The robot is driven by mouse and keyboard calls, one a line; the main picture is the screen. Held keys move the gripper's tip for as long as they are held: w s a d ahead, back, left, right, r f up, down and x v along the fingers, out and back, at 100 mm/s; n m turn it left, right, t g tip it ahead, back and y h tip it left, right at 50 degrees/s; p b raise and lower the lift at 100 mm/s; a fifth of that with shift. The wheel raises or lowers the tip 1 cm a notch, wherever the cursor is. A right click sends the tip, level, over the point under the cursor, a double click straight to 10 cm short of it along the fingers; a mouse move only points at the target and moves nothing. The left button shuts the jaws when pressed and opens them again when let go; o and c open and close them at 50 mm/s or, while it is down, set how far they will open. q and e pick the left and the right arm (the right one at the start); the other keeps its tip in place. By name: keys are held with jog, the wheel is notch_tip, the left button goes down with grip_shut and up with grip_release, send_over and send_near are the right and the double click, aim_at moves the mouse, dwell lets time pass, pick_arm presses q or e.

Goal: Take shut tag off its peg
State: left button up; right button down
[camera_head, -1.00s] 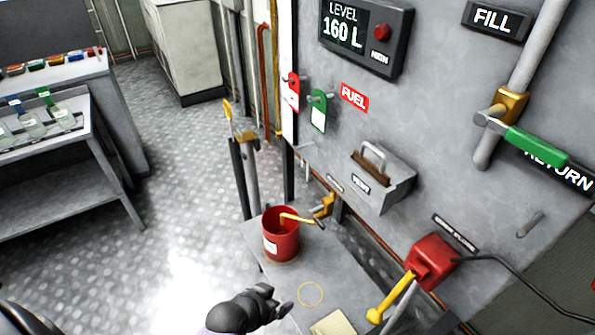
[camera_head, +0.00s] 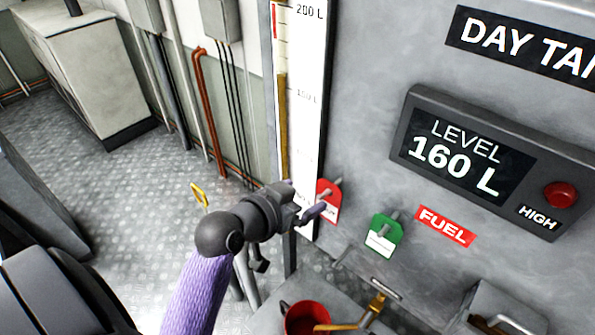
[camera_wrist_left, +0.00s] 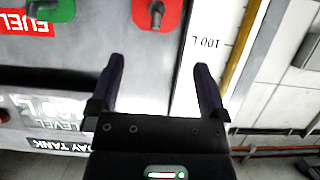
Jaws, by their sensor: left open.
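A red tag (camera_head: 328,200) with a white label hangs on a peg on the grey panel; I cannot read its label clearly. A green tag (camera_head: 384,238) with a white label hangs on a peg to its right. My left gripper (camera_head: 306,199) is just left of the red tag and partly overlaps it in the head view. In the left wrist view the left gripper (camera_wrist_left: 158,64) has its fingers apart with nothing between them. There the red tag (camera_wrist_left: 172,14) and its peg lie beyond the fingertips, and the green tag (camera_wrist_left: 62,12) is to the left. My right gripper is not in view.
A white level gauge (camera_head: 308,105) runs up the panel left of the tags. A red FUEL label (camera_head: 446,227) and a LEVEL display (camera_head: 480,160) are to the right. A red bucket (camera_head: 306,318) stands below. Floor at left is open.

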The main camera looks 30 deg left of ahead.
aim_at(329, 185)
pick_arm(q)
jog(key=x, duration=0.9)
jog(key=shift+w+d+f+b, duration=0.1)
jog(key=shift+w+d+b, duration=0.05)
jog(key=shift+d+b, duration=0.2)
jog(key=c, duration=0.9)
